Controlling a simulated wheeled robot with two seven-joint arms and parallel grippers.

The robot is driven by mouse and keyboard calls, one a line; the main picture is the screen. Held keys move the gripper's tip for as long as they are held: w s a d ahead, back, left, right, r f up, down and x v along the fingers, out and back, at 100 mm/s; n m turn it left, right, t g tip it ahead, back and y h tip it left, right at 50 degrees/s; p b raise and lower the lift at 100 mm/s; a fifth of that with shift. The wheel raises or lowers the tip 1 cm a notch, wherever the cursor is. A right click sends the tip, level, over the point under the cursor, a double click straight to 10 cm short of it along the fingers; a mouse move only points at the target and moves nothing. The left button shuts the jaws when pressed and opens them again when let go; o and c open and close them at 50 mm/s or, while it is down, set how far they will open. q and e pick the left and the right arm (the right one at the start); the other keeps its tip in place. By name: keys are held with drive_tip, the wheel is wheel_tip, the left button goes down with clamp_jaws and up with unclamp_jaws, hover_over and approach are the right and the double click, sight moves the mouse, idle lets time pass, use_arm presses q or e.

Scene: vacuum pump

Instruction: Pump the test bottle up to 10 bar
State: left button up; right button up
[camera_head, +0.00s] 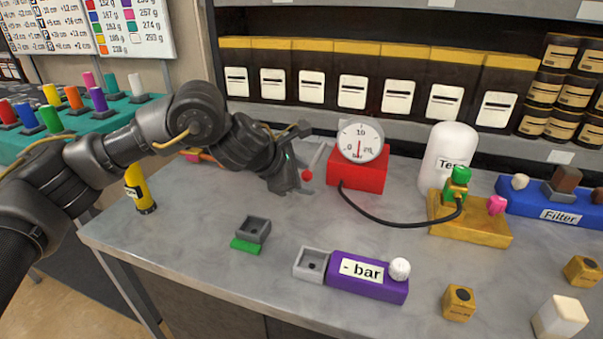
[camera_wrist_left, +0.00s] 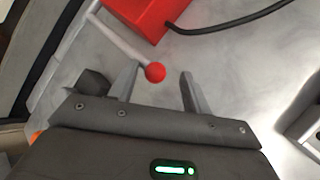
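The red pump (camera_head: 357,172) stands at the back of the table with a round white gauge (camera_head: 360,139) on top. The gauge's red needle shows, but its reading is too small to tell surely. A grey lever ending in a red ball knob (camera_head: 306,175) sticks out at the pump's left. A black hose runs from the pump to the green fitting (camera_head: 457,182) by the white test bottle (camera_head: 449,153). My left gripper (camera_head: 301,178) is at the knob. In the left wrist view, its fingers (camera_wrist_left: 159,86) are open, with the knob (camera_wrist_left: 155,72) between their tips, apparently without contact. My right gripper is out of view.
A purple "- bar" block (camera_head: 368,284) with a white knob (camera_head: 400,268) stands at the front. A grey-green block (camera_head: 250,235) stands left of it. A yellow cylinder (camera_head: 140,188) stands near the left edge. A blue Filter block (camera_head: 556,211) is at the right. Shelves close off the back.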

use_arm(q)
drive_tip(key=shift+o, duration=0.6)
drive_tip(key=shift+w+f, duration=0.1)
drive_tip(key=shift+f, duration=0.25)
drive_tip(key=shift+r, duration=0.1)
drive_tip(key=shift+r, duration=0.15)
drive_tip(key=v, duration=1)
drive_tip(key=shift+a+r, duration=0.15)
drive_tip(key=shift+a, duration=0.1)
